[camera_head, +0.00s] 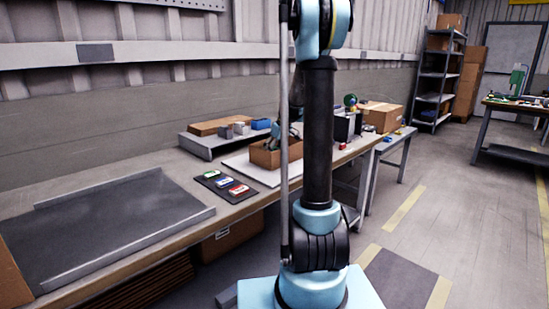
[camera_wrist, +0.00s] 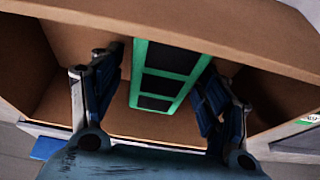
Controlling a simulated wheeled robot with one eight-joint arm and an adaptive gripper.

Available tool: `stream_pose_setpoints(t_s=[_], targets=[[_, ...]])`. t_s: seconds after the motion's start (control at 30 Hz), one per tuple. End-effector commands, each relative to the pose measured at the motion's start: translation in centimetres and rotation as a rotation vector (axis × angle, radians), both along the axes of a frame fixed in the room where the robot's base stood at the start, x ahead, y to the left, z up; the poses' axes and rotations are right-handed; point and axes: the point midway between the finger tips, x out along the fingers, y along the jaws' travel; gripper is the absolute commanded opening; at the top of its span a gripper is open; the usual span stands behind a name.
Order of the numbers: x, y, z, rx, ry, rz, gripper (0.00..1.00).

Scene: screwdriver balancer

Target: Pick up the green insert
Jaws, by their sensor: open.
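The green insert (camera_wrist: 172,70) shows in the wrist view as a green frame with dark rectangular panels, inside an open cardboard box (camera_wrist: 225,38). My gripper (camera_wrist: 158,92) is open, one blue-padded finger on each side of the insert. A gap shows beside the left finger; the right finger is close to the insert's edge, and I cannot tell if it touches. In the head view the box (camera_head: 264,157) stands on the workbench, with my gripper (camera_head: 286,143) at it, partly hidden by my arm. The insert cannot be made out there.
A dark mat (camera_head: 206,184) with green, blue and red pieces lies left of the box. A low metal shelf (camera_head: 205,150) with grey and blue items stands behind. A large grey tray (camera_head: 130,192) fills the near bench. A closed carton (camera_head: 381,115) stands further right. The box walls surround my fingers.

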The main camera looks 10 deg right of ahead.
Motion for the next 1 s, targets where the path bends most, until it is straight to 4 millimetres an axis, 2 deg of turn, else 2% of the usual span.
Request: stream_pose_setpoints(t_s=[0.5, 0.53, 0.7, 1.0], targets=[[0.01, 0.01, -0.32, 0.0, 0.0, 0.0, 0.69], [0.01, 0.01, -0.32, 0.0, 0.0, 0.0, 0.67], [0.0, 0.02, -0.32, 0.0, 0.0, 0.0, 0.29], [-0.01, 0.02, -0.32, 0.0, 0.0, 0.0, 0.29]])
